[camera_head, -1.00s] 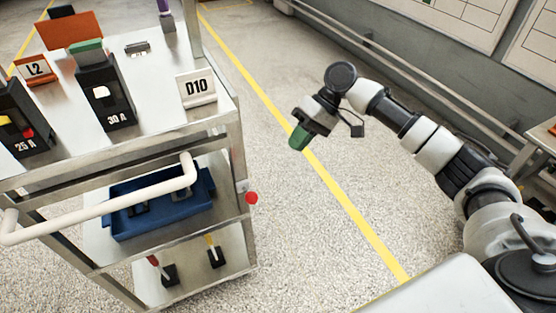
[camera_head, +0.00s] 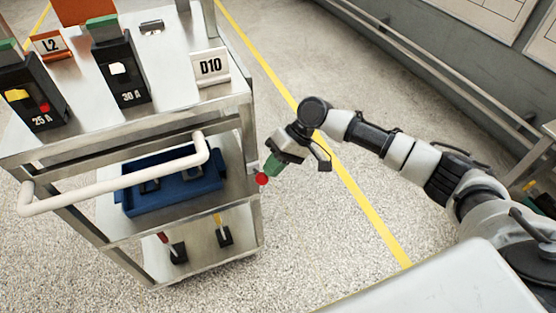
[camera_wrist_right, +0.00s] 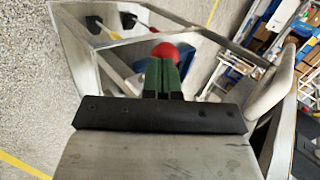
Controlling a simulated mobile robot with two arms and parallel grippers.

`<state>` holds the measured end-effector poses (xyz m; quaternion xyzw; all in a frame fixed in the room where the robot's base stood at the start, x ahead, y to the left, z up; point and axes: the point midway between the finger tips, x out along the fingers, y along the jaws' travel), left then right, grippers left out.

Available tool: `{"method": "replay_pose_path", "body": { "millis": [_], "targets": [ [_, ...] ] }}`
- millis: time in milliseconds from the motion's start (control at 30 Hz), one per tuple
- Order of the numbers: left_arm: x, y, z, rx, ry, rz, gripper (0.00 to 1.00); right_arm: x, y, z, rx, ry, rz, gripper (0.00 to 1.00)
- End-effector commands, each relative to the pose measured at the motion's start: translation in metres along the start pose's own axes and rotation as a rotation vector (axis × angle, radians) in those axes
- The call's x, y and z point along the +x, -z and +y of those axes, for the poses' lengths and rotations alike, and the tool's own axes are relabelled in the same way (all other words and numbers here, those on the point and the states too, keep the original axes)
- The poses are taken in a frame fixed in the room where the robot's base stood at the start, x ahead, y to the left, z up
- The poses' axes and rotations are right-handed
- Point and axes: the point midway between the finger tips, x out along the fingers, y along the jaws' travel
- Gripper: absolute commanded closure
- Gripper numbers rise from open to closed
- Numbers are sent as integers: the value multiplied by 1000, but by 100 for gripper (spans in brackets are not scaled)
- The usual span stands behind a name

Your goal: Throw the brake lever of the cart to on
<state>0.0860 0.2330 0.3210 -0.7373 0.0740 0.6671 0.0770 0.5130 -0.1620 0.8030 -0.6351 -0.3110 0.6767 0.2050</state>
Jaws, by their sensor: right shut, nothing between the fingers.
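The cart (camera_head: 240,108) stands at the left in the head view, with a white push handle (camera_head: 110,180) along its near side. The brake lever's red knob (camera_head: 262,179) sits at the cart's near right corner post. My right gripper (camera_head: 272,170), with green fingertips, is shut and empty right by the red knob. In the right wrist view the red knob (camera_wrist_right: 165,51) shows just beyond the tips of the green fingers (camera_wrist_right: 161,75). I cannot tell whether they touch it. The lever's shaft is mostly hidden. My left gripper is not in view.
Black breakers marked 25 A (camera_head: 35,95) and 30 A (camera_head: 122,75) and a D10 sign (camera_head: 210,67) stand on the cart's top. A blue tray (camera_head: 175,195) is on the middle shelf. Open floor with a yellow line (camera_head: 370,215) lies to the right.

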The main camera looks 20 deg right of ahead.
Motion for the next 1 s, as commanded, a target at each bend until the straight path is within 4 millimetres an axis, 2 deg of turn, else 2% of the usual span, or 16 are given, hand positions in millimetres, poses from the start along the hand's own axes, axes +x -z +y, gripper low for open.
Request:
{"method": "replay_pose_path", "body": {
  "millis": [567, 800, 1000],
  "targets": [
    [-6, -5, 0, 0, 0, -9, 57, 3, -6, 3, -49, -9, 54, 100],
    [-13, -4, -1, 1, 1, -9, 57, 14, -16, 10, -160, -29, 172, 100],
    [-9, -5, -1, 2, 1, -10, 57, 27, -23, 21, -288, -53, 310, 100]
  ]
}}
